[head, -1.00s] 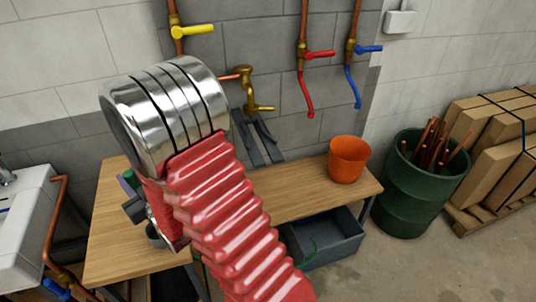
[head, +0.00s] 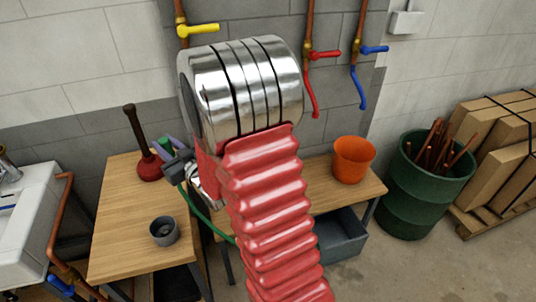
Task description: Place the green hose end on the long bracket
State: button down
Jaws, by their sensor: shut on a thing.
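My gripper (head: 172,152) is left of my arm's silver joint, over the back of the wooden bench. Its grey fingers are closed around a green piece, the green hose end (head: 165,145). The green hose (head: 207,218) hangs from the gripper and curves down to the right behind my red arm sleeve. The gripper's body is partly covered by my arm. The long bracket is not visible now; my arm covers the wall area below the taps.
A red plunger (head: 149,168) stands on the wooden bench (head: 120,235) close to my gripper. A grey cup (head: 164,232) is nearer the front. An orange bucket (head: 353,160) stands on the right part. A grey bin (head: 342,238) is below. A green barrel (head: 425,200) stands right.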

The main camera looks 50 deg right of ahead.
jog(key=s+d+r, duration=0.3)
jog(key=s+d, duration=0.5)
jog(key=d, duration=0.5)
jog(key=s+d+r, duration=0.2)
jog(key=s+d, duration=0.7)
jog(key=d, duration=0.4)
jog(key=shift+s+r+h, duration=0.3)
jog(key=shift+r, duration=0.1)
jog(key=shift+f, duration=2.95)
jog(key=shift+f, duration=2.05)
jog(key=shift+f, duration=0.1)
